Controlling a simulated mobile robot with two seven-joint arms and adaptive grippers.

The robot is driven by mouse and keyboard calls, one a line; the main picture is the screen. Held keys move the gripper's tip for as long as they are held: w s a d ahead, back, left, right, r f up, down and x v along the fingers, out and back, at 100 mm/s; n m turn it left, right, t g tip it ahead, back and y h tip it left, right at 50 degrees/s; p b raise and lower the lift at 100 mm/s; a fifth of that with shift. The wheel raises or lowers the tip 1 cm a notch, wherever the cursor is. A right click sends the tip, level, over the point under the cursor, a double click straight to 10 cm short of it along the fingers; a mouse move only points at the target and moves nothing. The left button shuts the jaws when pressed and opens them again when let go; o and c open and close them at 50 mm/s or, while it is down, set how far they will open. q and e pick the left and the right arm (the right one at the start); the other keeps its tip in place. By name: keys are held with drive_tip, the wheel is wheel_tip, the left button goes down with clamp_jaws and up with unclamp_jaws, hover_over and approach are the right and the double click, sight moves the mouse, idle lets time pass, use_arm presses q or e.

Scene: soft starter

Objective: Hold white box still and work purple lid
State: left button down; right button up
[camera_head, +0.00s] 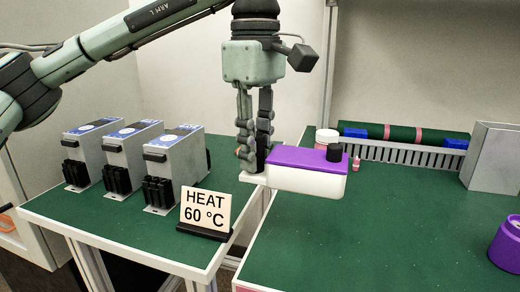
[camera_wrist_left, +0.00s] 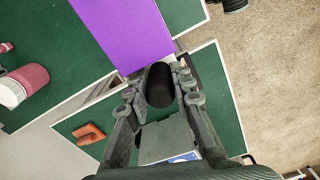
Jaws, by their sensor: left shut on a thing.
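The white box (camera_head: 310,180) has a flat purple lid (camera_head: 305,157) on top, and a pale tab (camera_head: 253,178) at its left end. The lid also shows in the left wrist view (camera_wrist_left: 122,30). My left gripper (camera_head: 255,160) points down at the box's left end. Its fingers (camera_wrist_left: 160,95) are shut on a dark rounded part (camera_wrist_left: 160,85), which looks like a handle at that end. Whether the box rests on the table or hangs just above it, I cannot tell. My right gripper is not in view.
A "HEAT 60 °C" sign (camera_head: 206,211) and several grey units (camera_head: 175,167) stand on the left table. A purple container (camera_head: 507,245) stands far right. The right table's front is clear.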

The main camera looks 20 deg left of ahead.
use_arm(q)
drive_tip(key=w+d+p, duration=0.3)
drive_tip(key=w+d, duration=0.3)
drive_tip(key=d, duration=0.3)
drive_tip(key=shift+w+d, duration=0.3)
drive_tip(key=shift+w, duration=0.1)
idle(0.4)
drive_tip(key=shift+f, duration=0.15)
drive_tip(key=shift+f+b, duration=3.25)
drive_tip(key=shift+f, duration=2.15)
drive_tip(key=shift+r, duration=0.1)
